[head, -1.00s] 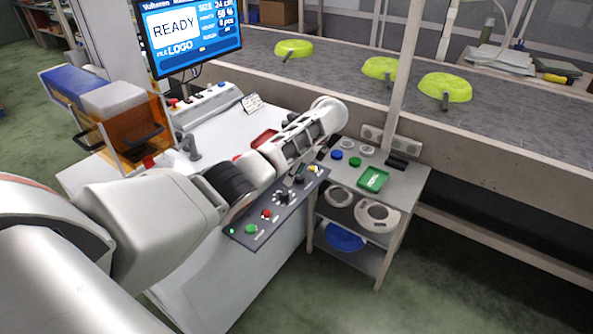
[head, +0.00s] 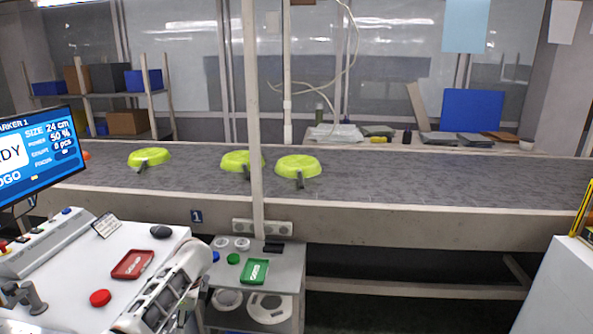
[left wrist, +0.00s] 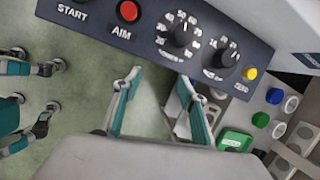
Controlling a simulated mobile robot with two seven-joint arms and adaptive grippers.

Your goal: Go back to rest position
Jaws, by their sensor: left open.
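My left gripper (left wrist: 158,100) shows in the left wrist view with its two teal-edged fingers apart and nothing between them. It is beside the dark control panel (left wrist: 150,30), which carries START and AIM buttons and two dials. In the head view my left arm's pale wrist part is at the lower left, over the white marking station (head: 75,285); the fingers cannot be made out there. My right gripper is in neither view. Lime-green pans lie upside down on the conveyor: one at the left (head: 149,156), one in the middle (head: 240,160) and one to its right (head: 298,166).
A small shelf (head: 290,270) with a green tray (head: 254,271) stands right of the station. A post (head: 252,120) rises before the conveyor (head: 430,185). A monitor (head: 38,150) is at the left, a white cabinet (head: 560,290) at the right. Floor between shelf and cabinet looks clear.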

